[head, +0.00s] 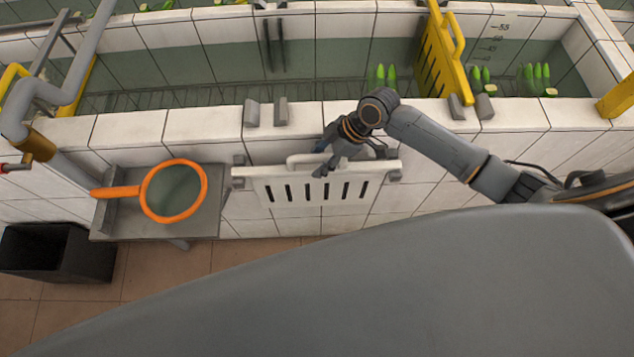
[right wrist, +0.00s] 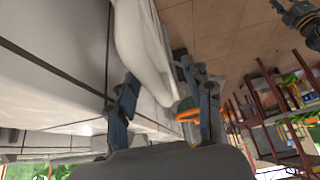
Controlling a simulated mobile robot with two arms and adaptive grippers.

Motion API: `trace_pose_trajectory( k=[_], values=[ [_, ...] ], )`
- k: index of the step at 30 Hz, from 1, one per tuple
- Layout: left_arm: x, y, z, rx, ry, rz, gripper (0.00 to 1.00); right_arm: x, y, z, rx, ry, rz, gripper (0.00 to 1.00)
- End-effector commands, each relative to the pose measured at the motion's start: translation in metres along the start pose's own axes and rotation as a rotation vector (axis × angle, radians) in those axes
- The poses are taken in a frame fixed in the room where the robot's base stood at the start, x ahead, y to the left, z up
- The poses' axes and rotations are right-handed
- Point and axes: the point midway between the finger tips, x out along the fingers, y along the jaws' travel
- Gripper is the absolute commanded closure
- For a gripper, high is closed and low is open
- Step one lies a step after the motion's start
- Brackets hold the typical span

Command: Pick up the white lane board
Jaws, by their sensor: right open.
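The white lane board (head: 360,191) hangs upright against the front of the tiled tank wall, held at its ends by small grey brackets. It has a row of dark slots and a white handle (head: 296,160) along its top. My right gripper (head: 323,163) is open at the handle, its fingers pointing down and left. In the right wrist view a white bar (right wrist: 150,45) runs between the two spread fingers (right wrist: 166,95); I cannot tell whether they touch it. A dark jointed part at the upper right of that view looks like my left gripper (right wrist: 298,14); its jaws are unclear.
An orange-rimmed net (head: 173,191) lies on a grey shelf (head: 205,222) left of the board. A black bin (head: 62,253) stands on the floor. A yellow board (head: 437,58) and green stems (head: 381,77) are in the tank behind. Grey brackets (head: 252,112) sit on the rim.

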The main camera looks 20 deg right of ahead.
Motion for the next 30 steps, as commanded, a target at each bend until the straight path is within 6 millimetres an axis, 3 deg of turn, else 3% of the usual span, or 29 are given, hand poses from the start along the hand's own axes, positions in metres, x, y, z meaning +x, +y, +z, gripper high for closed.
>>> trace_pose_trajectory(
  k=[6, 12, 30],
  values=[
    [-0.015, 0.001, -0.002, 0.002, 0.000, 0.001, 0.60, 0.023, 0.005, -0.006, 0.003, 0.001, -0.003, 0.49],
    [-0.019, 0.001, -0.002, 0.003, 0.000, 0.002, 0.60, 0.045, 0.005, -0.005, 0.001, 0.000, -0.002, 0.49],
    [-0.016, 0.003, -0.002, 0.002, 0.000, 0.004, 0.60, 0.050, 0.006, -0.003, 0.000, 0.000, 0.000, 0.49]
  ],
)
